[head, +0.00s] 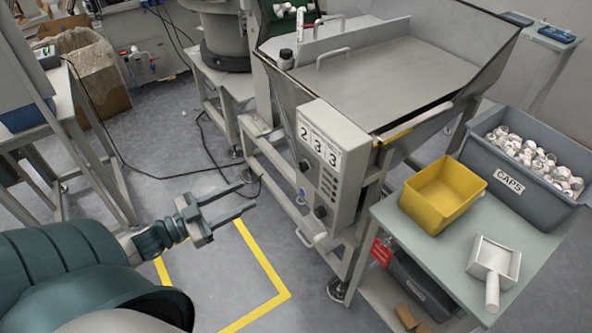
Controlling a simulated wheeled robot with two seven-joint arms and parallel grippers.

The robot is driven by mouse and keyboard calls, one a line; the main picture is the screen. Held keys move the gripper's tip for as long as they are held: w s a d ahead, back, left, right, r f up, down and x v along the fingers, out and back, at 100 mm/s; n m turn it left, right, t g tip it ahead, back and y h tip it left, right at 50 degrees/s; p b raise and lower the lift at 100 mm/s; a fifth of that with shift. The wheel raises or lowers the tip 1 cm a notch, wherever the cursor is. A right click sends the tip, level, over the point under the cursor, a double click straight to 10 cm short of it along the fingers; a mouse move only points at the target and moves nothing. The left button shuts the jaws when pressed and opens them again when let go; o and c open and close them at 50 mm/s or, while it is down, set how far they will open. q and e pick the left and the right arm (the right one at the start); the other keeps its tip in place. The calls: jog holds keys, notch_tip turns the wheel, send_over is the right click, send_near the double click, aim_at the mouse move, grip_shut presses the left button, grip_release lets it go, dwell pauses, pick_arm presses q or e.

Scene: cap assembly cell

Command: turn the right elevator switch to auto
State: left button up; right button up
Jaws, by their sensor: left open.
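A pale grey control box (345,148) is fixed to the front of the steel hopper machine. It has a display with the digits 2 3 3, a column of small buttons, and two black knobs. One knob (304,165) is on its left side and the other knob (320,211) is near the bottom. I cannot tell which is the right elevator switch, or its setting. My left gripper (248,195) is open and empty, in the air left of the box, its fingers pointing toward it without touching. My right gripper is not in view.
A green table (420,245) at the right holds a yellow bin (444,193), a grey CAPS crate (480,182) and a white scoop (493,262). The steel hopper (390,65) stands behind the box. Yellow floor tape (262,258) marks open floor below my gripper.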

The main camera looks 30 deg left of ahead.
pick_arm(q)
jog(key=p, duration=0.2)
send_near(300, 168)
jog(key=x, duration=0.7)
jog(key=shift+w+a+p, duration=0.1)
jog(key=shift+w+p, duration=0.05)
jog(key=shift+p, duration=0.15)
jog(key=shift+w+d+f, duration=0.1)
jog(key=shift+w+d, duration=0.15)
jog(key=shift+w, duration=0.3)
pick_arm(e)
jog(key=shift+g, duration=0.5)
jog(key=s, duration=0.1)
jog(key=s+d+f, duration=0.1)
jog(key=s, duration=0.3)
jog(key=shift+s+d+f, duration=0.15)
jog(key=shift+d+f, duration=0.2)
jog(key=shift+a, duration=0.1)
pick_arm(q)
jog(key=c, duration=1)
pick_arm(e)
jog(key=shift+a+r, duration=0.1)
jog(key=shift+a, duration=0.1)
